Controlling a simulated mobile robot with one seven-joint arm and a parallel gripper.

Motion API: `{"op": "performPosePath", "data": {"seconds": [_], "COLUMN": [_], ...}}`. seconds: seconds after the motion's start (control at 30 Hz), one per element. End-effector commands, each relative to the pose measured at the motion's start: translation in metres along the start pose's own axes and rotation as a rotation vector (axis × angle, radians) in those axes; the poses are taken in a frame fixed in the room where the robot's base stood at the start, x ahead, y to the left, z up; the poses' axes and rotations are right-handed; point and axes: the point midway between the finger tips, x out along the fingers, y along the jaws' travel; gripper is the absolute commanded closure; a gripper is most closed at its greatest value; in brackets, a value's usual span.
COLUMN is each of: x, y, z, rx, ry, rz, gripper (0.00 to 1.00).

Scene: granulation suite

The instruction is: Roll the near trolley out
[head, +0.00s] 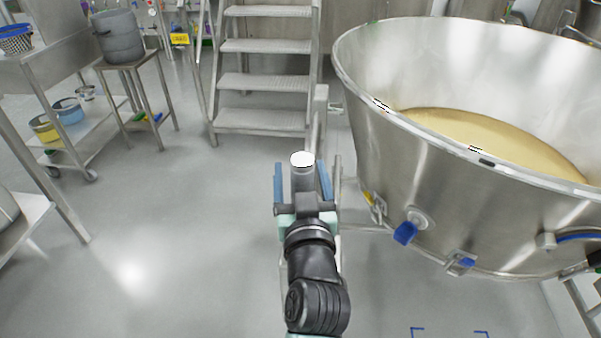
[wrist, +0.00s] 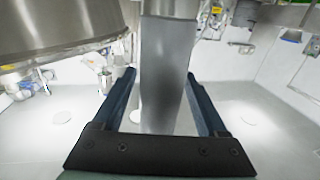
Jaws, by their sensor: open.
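The near trolley is a large steel bowl (head: 400,175) with pale yellow material (head: 490,135) inside, at the right of the head view. My gripper (head: 302,172) is open, with one blue finger on each side of the post. In the wrist view my gripper (wrist: 161,78) shows gaps between the fingers and the sleeve. The trolley's wheels are hidden.
Steel steps (head: 262,80) stand behind the post. At the left are a stool with a grey pot (head: 120,38) and a wheeled table with a lower shelf (head: 85,130). The floor (head: 185,235) left of my arm is clear. Blue corner marks (head: 418,331) lie on the floor at the front.

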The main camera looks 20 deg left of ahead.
Motion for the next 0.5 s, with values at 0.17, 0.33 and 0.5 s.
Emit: {"op": "performPosePath", "data": {"seconds": [0.17, 0.33, 0.5], "x": [-0.0003, -0.0004, -0.0005], "y": [0.0000, 0.0000, 0.0000], "z": [0.0002, 0.0002, 0.0003], "rx": [0.000, 0.000, 0.000], "ry": [0.000, -0.001, -0.001], "rz": [0.000, 0.000, 0.000], "gripper": [0.41, 0.71, 1.00]}}
